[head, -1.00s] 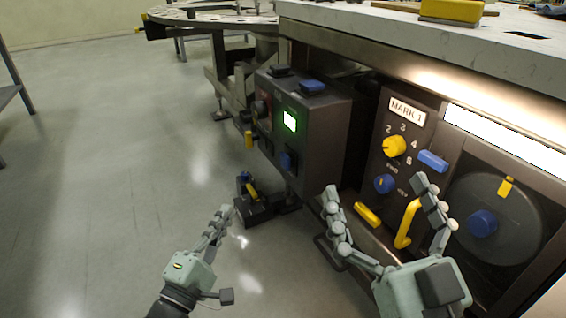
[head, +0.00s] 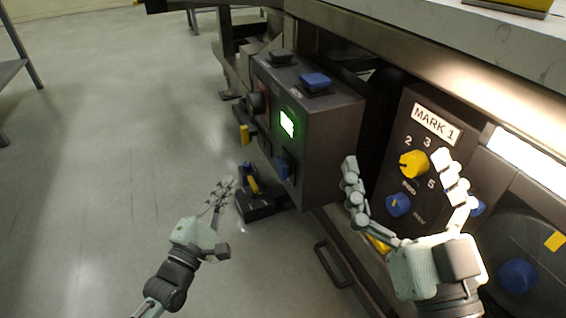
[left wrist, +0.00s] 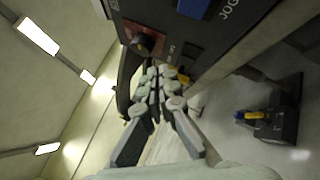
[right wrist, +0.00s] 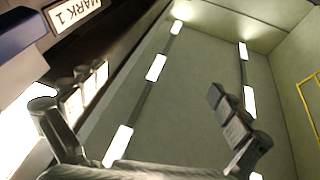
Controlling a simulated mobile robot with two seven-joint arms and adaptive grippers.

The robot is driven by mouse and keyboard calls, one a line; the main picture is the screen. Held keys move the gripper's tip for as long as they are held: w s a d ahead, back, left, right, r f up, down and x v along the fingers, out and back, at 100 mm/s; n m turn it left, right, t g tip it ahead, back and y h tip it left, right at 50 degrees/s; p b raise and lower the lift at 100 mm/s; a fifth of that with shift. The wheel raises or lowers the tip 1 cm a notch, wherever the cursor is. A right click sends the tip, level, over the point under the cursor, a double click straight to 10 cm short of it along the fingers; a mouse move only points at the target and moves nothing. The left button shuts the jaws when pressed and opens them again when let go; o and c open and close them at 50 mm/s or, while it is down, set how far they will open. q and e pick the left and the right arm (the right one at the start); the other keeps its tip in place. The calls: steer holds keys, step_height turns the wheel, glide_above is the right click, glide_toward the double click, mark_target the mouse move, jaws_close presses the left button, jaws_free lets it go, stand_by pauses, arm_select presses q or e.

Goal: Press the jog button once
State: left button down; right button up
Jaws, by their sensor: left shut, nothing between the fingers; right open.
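A dark control box (head: 335,130) stands under the bench in the head view. A blue button (head: 283,168) is low on its front, below a lit green-edged screen (head: 287,123). In the left wrist view a blue button (left wrist: 194,8) at the top edge, partly cut off, has the label JOG beside it. My left gripper (head: 224,188) is shut and empty, left of and below the front blue button, apart from it. Its fingers (left wrist: 160,80) also show in the left wrist view. My right gripper (head: 398,172) is open and empty before the MARK 1 panel.
The MARK 1 panel (head: 436,122) has a yellow knob (head: 412,164) and a blue knob (head: 398,204). A small dark unit (head: 258,207) lies on the floor. The floor at left is clear.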

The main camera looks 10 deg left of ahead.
mark_target(282, 169)
arm_select(q)
steer(key=shift+s, duration=0.15)
arm_select(e)
steer(key=shift+s, duration=0.15)
arm_select(q)
steer(key=w+d, duration=0.5)
steer(key=d, duration=0.2)
steer(key=shift+d+b, duration=0.15)
steer(key=shift+b, duration=0.3)
arm_select(e)
steer(key=shift+s+d+r+t, duration=0.15)
steer(key=shift+r+t, duration=0.2)
steer(key=shift+r, duration=0.1)
steer(key=shift+s+d+r+t, duration=0.1)
steer(key=shift+r+t, duration=0.25)
steer(key=shift+r, duration=0.1)
arm_select(q)
steer(key=shift+w+d, duration=0.25)
steer(key=shift+d, duration=0.1)
arm_select(e)
steer(key=shift+r, duration=0.1)
